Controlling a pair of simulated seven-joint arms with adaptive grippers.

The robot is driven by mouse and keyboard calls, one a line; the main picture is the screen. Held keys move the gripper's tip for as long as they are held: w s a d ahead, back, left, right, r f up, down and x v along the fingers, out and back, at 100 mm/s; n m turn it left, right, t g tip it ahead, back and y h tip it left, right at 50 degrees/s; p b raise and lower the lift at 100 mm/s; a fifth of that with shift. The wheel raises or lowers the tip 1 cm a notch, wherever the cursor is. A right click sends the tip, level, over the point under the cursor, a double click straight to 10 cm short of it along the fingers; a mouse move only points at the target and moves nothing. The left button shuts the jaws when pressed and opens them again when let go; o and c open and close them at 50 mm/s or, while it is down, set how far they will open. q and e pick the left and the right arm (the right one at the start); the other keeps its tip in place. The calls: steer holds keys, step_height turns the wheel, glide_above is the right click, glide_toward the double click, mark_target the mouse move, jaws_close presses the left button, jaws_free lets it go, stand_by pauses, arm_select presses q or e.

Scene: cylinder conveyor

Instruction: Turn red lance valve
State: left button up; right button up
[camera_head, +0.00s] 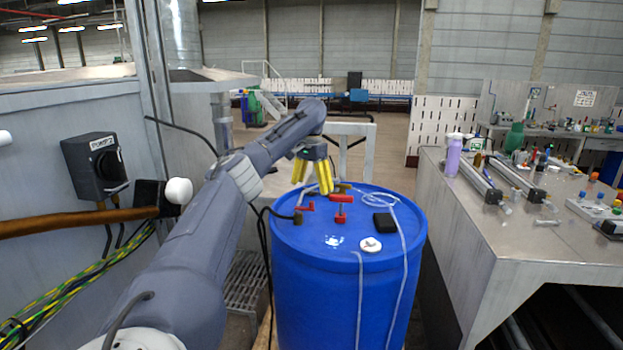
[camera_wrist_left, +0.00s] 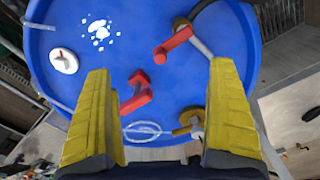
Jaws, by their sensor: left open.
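Two red valve handles show on top of the blue drum (camera_head: 300,245). One red handle (camera_head: 340,204) stands near the middle of the lid; it also shows in the left wrist view (camera_wrist_left: 137,92). The other red handle (camera_head: 305,207) is at the left, on a hose fitting, and shows in the left wrist view (camera_wrist_left: 173,45). I cannot tell which one is the lance valve. My left gripper (camera_head: 312,182) is open, its yellow fingers pointing down above the back left of the lid. In the wrist view its fingers (camera_wrist_left: 163,115) are wide apart, with nothing held between them. My right gripper is not in view.
A white cap (camera_head: 371,244), a black block (camera_head: 385,222) and a clear coiled tube (camera_head: 379,199) lie on the lid. A brass fitting (camera_wrist_left: 188,122) sits near the drum's rim. A grey workbench (camera_head: 470,222) stands at the right, and a pump box (camera_head: 95,165) is at the left.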

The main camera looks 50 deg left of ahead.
mark_target(312, 202)
arm_select(q)
steer(key=shift+f, duration=3.1)
steer(key=shift+c, duration=0.4)
jaws_close()
